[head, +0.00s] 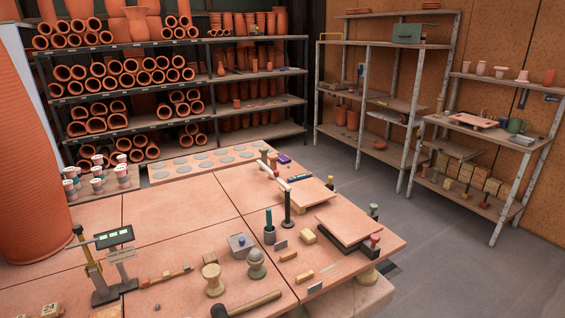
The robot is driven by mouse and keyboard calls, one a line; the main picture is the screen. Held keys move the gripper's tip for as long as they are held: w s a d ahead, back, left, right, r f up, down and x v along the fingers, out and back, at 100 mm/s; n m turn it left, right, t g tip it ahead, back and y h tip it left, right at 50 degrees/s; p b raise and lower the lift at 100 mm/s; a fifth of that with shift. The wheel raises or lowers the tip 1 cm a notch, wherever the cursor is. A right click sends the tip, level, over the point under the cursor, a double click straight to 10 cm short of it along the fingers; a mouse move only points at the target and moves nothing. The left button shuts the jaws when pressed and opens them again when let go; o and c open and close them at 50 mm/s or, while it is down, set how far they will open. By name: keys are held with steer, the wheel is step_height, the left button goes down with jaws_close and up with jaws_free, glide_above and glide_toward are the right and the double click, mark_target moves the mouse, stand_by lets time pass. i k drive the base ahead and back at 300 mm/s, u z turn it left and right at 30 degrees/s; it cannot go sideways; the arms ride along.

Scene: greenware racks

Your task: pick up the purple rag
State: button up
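A small purple thing (284,159), which looks like the folded purple rag, lies near the far right corner of the large terracotta-coloured worktable (180,215). It is small in the picture, so its folds cannot be made out. A short spool-shaped post and a dark blue item (300,178) are close to it. My gripper does not show in this view, so I cannot see where it is relative to the rag.
A stand with a pale bar (274,176), boards (346,224), a hammer (246,304) and a digital scale (113,238) crowd the table. A tall clay vessel (25,150) fills the left edge. Racks of clay pipes (125,72) stand behind; grey floor (345,165) is clear at right.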

mark_target(282, 160)
steer(key=k, duration=0.6)
steer(key=z, duration=0.15)
steer(key=i, duration=1)
steer(key=z, duration=0.45)
steer(key=i, duration=1.6)
steer(key=z, duration=0.7)
steer(key=i, duration=2.7)
steer(key=u, duration=1.2)
steer(key=i, duration=1)
steer(key=u, duration=1.05)
steer(key=i, duration=1.35)
steer(key=u, duration=0.3)
